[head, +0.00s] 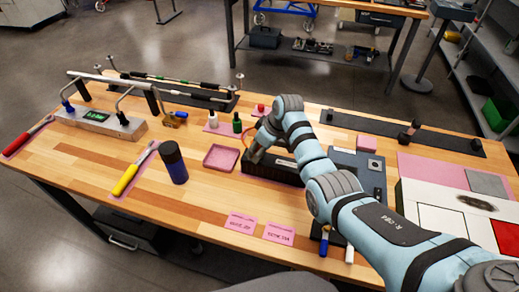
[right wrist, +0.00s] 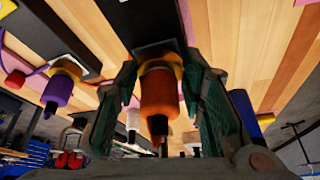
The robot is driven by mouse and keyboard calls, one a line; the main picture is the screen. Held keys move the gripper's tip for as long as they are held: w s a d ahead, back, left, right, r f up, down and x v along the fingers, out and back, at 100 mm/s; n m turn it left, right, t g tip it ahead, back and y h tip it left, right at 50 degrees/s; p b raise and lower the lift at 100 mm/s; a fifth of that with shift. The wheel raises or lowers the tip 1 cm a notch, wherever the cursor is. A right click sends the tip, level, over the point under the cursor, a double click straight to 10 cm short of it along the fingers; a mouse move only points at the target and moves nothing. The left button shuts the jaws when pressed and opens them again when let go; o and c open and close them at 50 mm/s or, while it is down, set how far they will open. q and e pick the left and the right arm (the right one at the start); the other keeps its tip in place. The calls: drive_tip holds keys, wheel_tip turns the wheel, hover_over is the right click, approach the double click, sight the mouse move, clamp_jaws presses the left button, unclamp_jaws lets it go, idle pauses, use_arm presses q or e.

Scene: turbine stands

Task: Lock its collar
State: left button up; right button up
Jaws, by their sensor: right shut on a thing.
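My right gripper (right wrist: 158,84) is shut on an orange connector (right wrist: 160,98), with one dark green finger pad on each side. The orange connector has a dark tip and a yellow collar (right wrist: 176,67) at its far end, against a black block. Whether the collar is locked cannot be told. A purple connector (right wrist: 57,90) with its own yellow collar stands to the left in the right wrist view. In the head view my right gripper (head: 256,152) is at the black block (head: 270,168); the arm hides the connectors there. My left gripper is not in view.
A pink tray (head: 221,158) and a dark blue cylinder (head: 173,163) stand left of the block. A green bottle (head: 237,124) is behind the tray. A grey box (head: 372,171) is close to the right of my arm. The wooden table's front middle is mostly clear.

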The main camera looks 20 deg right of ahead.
drive_tip(key=m, duration=0.1)
drive_tip(key=m+h, duration=0.1)
drive_tip(key=m, duration=0.1)
drive_tip(key=shift+s+a+f, duration=0.1)
drive_tip(key=shift+s+a, duration=0.05)
drive_tip(key=shift+a, duration=0.1)
drive_tip(key=m+h, duration=0.1)
drive_tip(key=m, duration=0.2)
drive_tip(key=shift+a+m+t, duration=0.15)
drive_tip(key=shift+m+t, duration=0.25)
drive_tip(key=m+h, duration=0.1)
drive_tip(key=m, duration=0.2)
drive_tip(key=shift+a+h, duration=0.2)
drive_tip(key=shift+h, duration=0.2)
drive_tip(key=shift+m+h, duration=0.4)
drive_tip(key=shift+m, duration=0.8)
drive_tip(key=shift+a+f+m+g+h+b, duration=0.1)
drive_tip(key=shift+m+g+h+b, duration=0.1)
drive_tip(key=shift+m+b, duration=0.35)
drive_tip(key=shift+a+f+m+g+h+b, duration=0.1)
drive_tip(key=shift+m+g+h+b, duration=0.15)
drive_tip(key=shift+m, duration=0.4)
drive_tip(key=shift+r+m+g+h+b, duration=0.1)
drive_tip(key=shift+m+g+h+b, duration=0.2)
drive_tip(key=shift+m+b, duration=1)
